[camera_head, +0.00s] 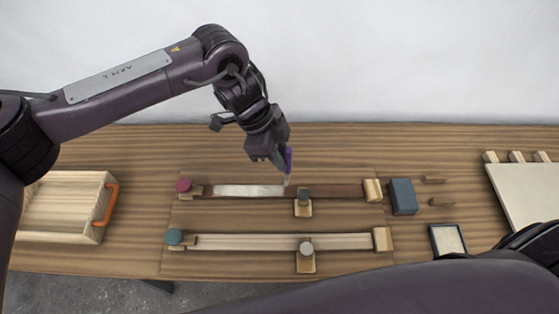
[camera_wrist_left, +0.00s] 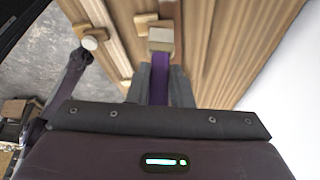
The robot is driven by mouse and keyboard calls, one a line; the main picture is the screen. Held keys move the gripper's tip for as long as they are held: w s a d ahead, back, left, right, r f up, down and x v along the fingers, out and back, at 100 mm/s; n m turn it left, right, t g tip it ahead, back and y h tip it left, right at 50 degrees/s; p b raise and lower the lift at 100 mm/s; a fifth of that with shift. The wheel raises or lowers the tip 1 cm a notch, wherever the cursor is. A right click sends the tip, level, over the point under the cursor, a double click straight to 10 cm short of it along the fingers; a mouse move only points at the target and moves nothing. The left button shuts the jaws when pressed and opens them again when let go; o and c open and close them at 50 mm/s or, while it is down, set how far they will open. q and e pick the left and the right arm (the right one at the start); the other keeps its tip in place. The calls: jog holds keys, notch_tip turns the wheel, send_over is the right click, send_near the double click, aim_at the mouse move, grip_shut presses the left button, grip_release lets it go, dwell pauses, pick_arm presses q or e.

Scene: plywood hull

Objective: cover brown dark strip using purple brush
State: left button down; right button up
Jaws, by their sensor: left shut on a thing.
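The dark brown strip (camera_head: 338,191) lies across the rear of the work board, and its left stretch carries a whitish coat (camera_head: 248,190). My left gripper (camera_head: 280,160) is shut on the purple brush (camera_head: 289,159), above the right end of the coat. The brush tip is close to the strip; I cannot tell whether it touches. In the left wrist view the purple handle (camera_wrist_left: 160,80) sits between the fingers, with a pale block-like head (camera_wrist_left: 160,38) beyond it. My right gripper is out of view.
A paler strip (camera_head: 270,242) lies in front. A blue block (camera_head: 403,197) and a small framed tray (camera_head: 447,240) stand right; a wooden box (camera_head: 66,206) stands left.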

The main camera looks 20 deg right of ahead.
pick_arm(q)
notch_tip(320, 180, down, 7)
jog(key=w+b, duration=0.1)
jog(key=b, duration=0.3)
jog(key=shift+r+b, duration=0.2)
jog(key=shift+b, duration=0.2)
jog(key=shift+w, duration=0.1)
jog(key=c, duration=2)
grip_release()
grip_shut()
jog(key=shift+f+b, duration=0.35)
jog(key=shift+f, duration=0.25)
jog(key=shift+a, duration=0.15)
jog(key=shift+w+a+p, duration=0.15)
jog(key=shift+a, duration=0.35)
jog(key=shift+w+a+p, duration=0.15)
jog(key=shift+a, duration=0.35)
